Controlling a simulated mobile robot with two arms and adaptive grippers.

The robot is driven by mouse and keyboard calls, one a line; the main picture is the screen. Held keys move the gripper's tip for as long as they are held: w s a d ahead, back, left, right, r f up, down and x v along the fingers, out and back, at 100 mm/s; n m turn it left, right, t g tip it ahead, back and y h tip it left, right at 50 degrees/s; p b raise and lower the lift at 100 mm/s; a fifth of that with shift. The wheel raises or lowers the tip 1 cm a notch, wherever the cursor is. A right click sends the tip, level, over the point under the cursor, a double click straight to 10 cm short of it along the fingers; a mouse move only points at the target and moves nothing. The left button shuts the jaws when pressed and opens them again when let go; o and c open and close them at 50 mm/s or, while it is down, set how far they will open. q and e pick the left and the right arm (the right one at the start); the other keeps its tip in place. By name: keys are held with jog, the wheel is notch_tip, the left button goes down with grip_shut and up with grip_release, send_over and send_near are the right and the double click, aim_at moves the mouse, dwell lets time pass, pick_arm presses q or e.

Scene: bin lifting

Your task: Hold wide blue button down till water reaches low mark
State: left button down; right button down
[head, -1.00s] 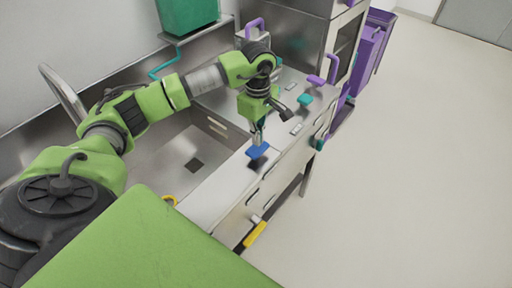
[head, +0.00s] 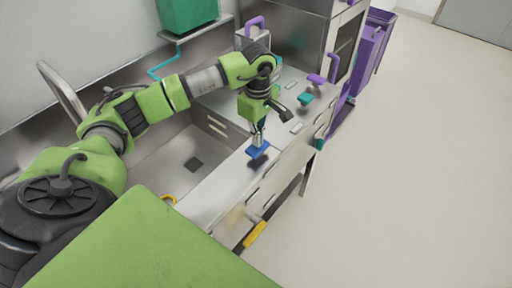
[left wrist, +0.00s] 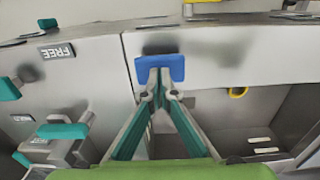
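The wide blue button (head: 258,151) is on the steel counter strip in front of the sink. It also shows in the left wrist view (left wrist: 160,69). My left gripper (head: 257,141) points down at it. In the left wrist view its fingers (left wrist: 160,96) converge close together at the button's near edge; they look shut, with nothing seen between them. I cannot tell how far the button is pressed. The sink (head: 165,165) has a dark square drain. Pale bars (head: 216,124) mark its wall. I cannot make out a water surface. My right gripper is not in view.
Teal (head: 305,99) and purple (head: 316,79) handles stick up farther along the counter. A tall faucet (head: 64,95) stands at the left. A green container (head: 188,15) is at the back. Open floor lies to the right.

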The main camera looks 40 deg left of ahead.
pick_arm(q)
jog(key=shift+f+b, duration=0.85)
jog(key=shift+f, duration=0.25)
dwell(6.9)
